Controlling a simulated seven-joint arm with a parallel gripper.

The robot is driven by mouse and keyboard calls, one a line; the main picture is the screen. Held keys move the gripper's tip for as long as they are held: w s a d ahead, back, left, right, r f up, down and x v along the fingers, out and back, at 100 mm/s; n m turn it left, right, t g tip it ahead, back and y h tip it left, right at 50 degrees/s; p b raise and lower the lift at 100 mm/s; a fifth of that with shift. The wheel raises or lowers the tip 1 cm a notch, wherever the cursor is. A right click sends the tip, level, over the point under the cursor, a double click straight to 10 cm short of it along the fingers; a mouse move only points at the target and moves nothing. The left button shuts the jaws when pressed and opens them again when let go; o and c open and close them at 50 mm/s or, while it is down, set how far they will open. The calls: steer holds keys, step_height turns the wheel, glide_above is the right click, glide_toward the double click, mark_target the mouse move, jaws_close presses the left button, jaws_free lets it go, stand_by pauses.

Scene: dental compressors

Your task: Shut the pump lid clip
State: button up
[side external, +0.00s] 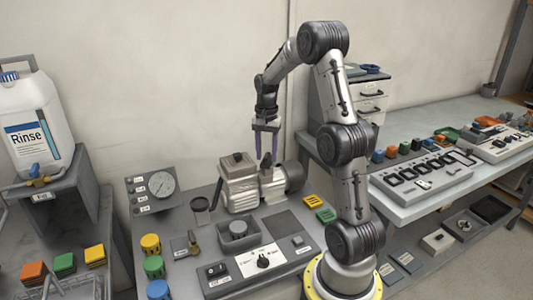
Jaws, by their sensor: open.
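The grey pump (240,188) stands on the workbench in the middle of the side external view, with a dark block on top that looks like its lid (236,161). The lid clip is too small to make out, so I cannot tell its position. My gripper (265,158) points down at the right part of the pump, with its two fingers apart and nothing visible between them. I cannot tell whether the fingertips touch the pump.
A pressure gauge (162,184) stands left of the pump. A control panel with a knob (263,262) and a grey tray (239,236) lie in front. Yellow, green and blue round pieces are at the left front. A Rinse jug (35,125) stands far left.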

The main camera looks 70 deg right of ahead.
steer(key=shift+c, duration=0.3)
jaws_close()
steer(key=shift+n, duration=0.4)
steer(key=n, duration=0.3)
steer(key=shift+n, duration=0.4)
steer(key=n, duration=0.9)
steer(key=shift+s, duration=0.1)
steer(key=n, duration=0.4)
steer(key=shift+n, duration=0.3)
